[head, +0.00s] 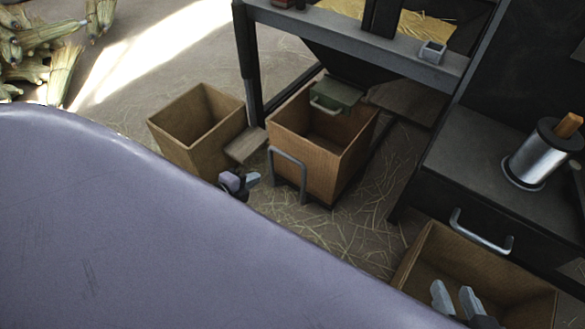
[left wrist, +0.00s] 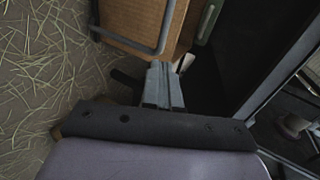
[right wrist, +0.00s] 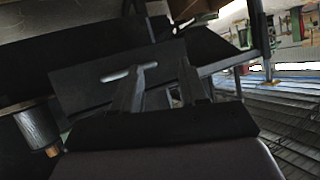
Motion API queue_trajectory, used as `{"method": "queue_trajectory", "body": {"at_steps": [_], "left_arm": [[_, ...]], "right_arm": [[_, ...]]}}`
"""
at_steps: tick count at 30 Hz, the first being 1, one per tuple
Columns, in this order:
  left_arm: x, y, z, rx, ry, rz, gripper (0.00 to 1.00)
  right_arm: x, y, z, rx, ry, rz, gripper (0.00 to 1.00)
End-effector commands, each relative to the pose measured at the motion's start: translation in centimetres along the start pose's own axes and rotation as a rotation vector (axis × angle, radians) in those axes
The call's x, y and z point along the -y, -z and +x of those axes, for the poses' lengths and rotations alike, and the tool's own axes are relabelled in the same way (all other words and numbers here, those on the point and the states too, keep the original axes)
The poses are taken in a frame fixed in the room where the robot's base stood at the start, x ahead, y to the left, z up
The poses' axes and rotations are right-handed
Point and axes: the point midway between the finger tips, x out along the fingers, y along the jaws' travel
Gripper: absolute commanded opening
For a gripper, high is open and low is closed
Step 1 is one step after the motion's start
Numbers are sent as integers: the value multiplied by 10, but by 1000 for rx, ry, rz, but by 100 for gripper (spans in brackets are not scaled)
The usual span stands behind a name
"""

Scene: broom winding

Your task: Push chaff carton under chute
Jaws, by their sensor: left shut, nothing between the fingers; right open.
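A brown carton (head: 296,144) with a grey metal loop handle (head: 288,172) on its front stands below the dark chute (head: 322,62). The green chute gate (head: 338,95) hangs over its back part; its front part is open to view. A lighter carton (head: 190,150) stands to its left. I cannot tell from looks which is the chaff carton. My left gripper (head: 253,178) is shut and empty, low beside the handle's left side; the left wrist view shows its closed tips (left wrist: 160,72) near the handled carton (left wrist: 130,17). My right gripper (head: 453,292) is open and empty.
A third carton (head: 415,272) stands at lower right, behind my right gripper in the picture. A dark cabinet (head: 465,205) with a drawer handle carries a metal cylinder (head: 535,160). A wooden board (head: 246,145) lies between the two left cartons.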

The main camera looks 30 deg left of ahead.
Motion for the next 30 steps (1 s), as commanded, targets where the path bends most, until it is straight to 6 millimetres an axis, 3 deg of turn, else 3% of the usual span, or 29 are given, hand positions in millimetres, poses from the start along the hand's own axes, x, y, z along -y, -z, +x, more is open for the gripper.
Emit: {"method": "queue_trajectory", "body": {"at_steps": [10, 26, 30], "left_arm": [[-9, -6, 21, 0, -11, 40, 0], [-13, -6, 112, -1, -10, 38, 0], [-5, -5, 128, -1, -11, 38, 0]], "right_arm": [[5, -5, 7, -14, 25, 20, 43], [31, -11, 32, -85, 179, 164, 43], [24, -11, 28, -113, 148, 116, 43]]}}
